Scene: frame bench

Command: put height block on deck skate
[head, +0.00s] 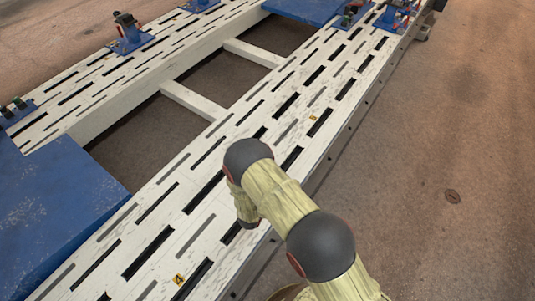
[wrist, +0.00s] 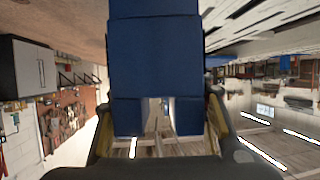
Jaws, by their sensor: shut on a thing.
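My gripper (wrist: 159,112) is shut on a blue block, which I take to be the height block (wrist: 154,58). The block fills the upper middle of the wrist view, with two short blue legs at its lower end and a gap between them. A finger with a yellow side stands at each side of it. In the head view my arm reaches over the white slotted deck, and my gripper and the block are hidden behind it. I cannot make out the deck skate for certain in either view.
The white slotted deck (head: 217,150) runs diagonally, with yellow number tags. A blue plate (head: 50,215) lies at the left and another (head: 305,8) at the top. A blue-based clamp stand (head: 128,35) stands on the far rail. Bare floor (head: 450,130) lies to the right.

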